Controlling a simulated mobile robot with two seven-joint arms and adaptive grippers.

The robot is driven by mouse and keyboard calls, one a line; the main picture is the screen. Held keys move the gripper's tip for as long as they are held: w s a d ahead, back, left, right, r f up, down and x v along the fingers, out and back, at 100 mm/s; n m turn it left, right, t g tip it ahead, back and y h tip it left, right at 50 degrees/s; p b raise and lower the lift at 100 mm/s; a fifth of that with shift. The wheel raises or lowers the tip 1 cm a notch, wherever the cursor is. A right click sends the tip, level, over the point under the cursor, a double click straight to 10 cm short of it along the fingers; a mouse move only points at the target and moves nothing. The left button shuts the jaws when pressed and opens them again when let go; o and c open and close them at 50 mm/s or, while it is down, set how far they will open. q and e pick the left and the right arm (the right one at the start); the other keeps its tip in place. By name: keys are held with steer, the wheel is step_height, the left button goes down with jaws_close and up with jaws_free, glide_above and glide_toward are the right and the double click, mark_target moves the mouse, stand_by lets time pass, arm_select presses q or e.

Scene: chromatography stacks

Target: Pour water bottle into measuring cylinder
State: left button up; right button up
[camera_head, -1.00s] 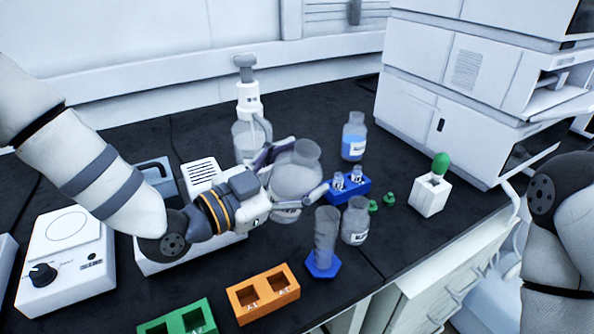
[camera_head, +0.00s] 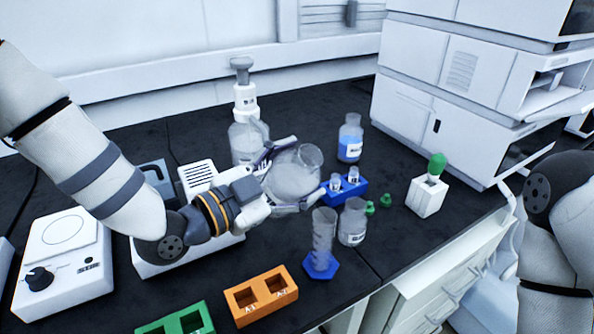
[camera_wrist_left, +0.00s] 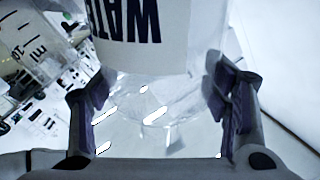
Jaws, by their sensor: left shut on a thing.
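The water bottle (camera_head: 290,182) is a clear, wide glass bottle. It is tilted, with its mouth toward the upper right. My left gripper (camera_head: 304,174) is shut around its body, one finger on each side. In the left wrist view the bottle (camera_wrist_left: 150,30) shows a white label with dark letters reading "WAT", between the fingers (camera_wrist_left: 160,100). The measuring cylinder (camera_head: 323,238) stands upright on a blue hexagonal base, below and right of the bottle, apart from it. A graduated clear vessel marked "ml" (camera_wrist_left: 35,45) shows at the wrist view's upper left. My right gripper is outside the views.
Behind are a blue vial rack (camera_head: 346,190), a blue-liquid bottle (camera_head: 350,138) and a dispenser bottle (camera_head: 245,120). An orange rack (camera_head: 262,297) lies in front.

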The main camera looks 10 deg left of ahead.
arm_select(q)
steer(key=shift+w+r+m, duration=0.1)
steer(key=shift+r+m, duration=0.05)
steer(key=shift+m, duration=0.15)
steer(key=shift+f+m, duration=0.6)
steer(key=shift+f, duration=0.1)
steer(key=shift+a+f+m, duration=0.1)
steer(key=shift+f+m, duration=0.4)
steer(key=shift+f, duration=0.1)
